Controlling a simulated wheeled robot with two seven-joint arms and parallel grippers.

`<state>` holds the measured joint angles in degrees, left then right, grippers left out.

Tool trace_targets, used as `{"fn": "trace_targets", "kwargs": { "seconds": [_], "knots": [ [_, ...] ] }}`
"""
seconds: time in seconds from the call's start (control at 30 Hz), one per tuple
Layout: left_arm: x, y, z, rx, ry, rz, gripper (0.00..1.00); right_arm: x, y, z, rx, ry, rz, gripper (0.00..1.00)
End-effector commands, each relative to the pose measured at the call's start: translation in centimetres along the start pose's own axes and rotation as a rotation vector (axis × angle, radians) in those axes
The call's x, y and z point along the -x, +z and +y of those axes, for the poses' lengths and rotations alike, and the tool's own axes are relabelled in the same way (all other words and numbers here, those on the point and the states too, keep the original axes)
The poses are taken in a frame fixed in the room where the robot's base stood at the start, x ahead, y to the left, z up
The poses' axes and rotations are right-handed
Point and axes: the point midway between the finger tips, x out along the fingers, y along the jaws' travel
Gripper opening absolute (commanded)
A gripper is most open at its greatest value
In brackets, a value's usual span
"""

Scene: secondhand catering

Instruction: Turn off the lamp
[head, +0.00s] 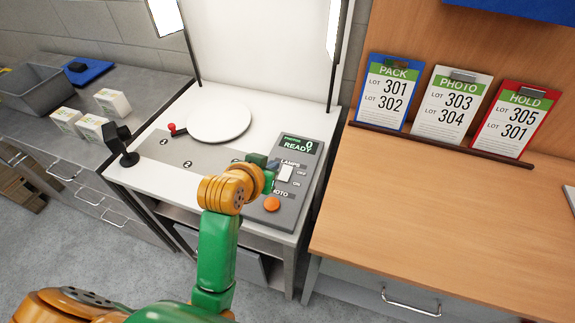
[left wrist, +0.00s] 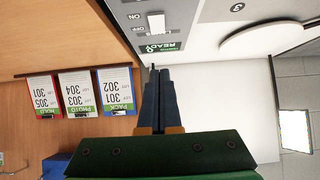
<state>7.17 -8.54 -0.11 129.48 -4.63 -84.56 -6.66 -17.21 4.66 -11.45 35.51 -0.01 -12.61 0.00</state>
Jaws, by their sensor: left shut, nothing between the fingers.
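The grey control panel (head: 300,205) on the white photo table has a white lamp switch (head: 285,174) labelled LAMPS, with OFF above ON. The switch also shows in the left wrist view (left wrist: 156,23); I cannot tell which way it is set. Two lamp panels (head: 165,14) (head: 334,28) at the top look bright white. My left gripper (head: 271,164) is shut and empty, close beside the switch's upper left. In the left wrist view its dark fingertips (left wrist: 158,70) are together just short of the switch; contact is not visible. My right gripper is out of view.
An orange button (head: 271,204) sits below the switch, and a display (head: 298,145) reading READY above it. A white turntable (head: 218,124), a red-knobbed lever (head: 173,128) and a black camera-like stand (head: 122,146) are left. A wooden counter (head: 440,210) with lot cards is right.

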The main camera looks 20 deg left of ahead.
Motion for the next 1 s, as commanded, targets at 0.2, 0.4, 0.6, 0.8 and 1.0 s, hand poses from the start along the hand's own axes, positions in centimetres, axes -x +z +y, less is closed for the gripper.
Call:
{"fn": "trace_targets", "kwargs": {
  "seconds": [0.2, 0.4, 0.6, 0.8, 1.0],
  "knots": [
    [0.0, -0.1, 0.0, 0.000, 0.000, 0.002, 0.00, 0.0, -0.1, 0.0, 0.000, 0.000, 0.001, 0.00],
    [-1.3, 0.0, 0.0, -0.001, 0.000, -0.001, 0.00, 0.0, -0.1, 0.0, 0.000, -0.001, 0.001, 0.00],
    [-5.4, 0.0, 0.0, -0.001, 0.001, -0.003, 0.00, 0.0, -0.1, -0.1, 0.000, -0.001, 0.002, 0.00],
    [-9.8, 0.0, 0.0, -0.001, 0.001, -0.001, 0.00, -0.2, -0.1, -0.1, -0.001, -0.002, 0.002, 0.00],
    [-12.1, 2.0, 0.0, -0.001, 0.000, -0.001, 0.00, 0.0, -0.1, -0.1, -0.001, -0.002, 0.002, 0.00]
  ]
}}
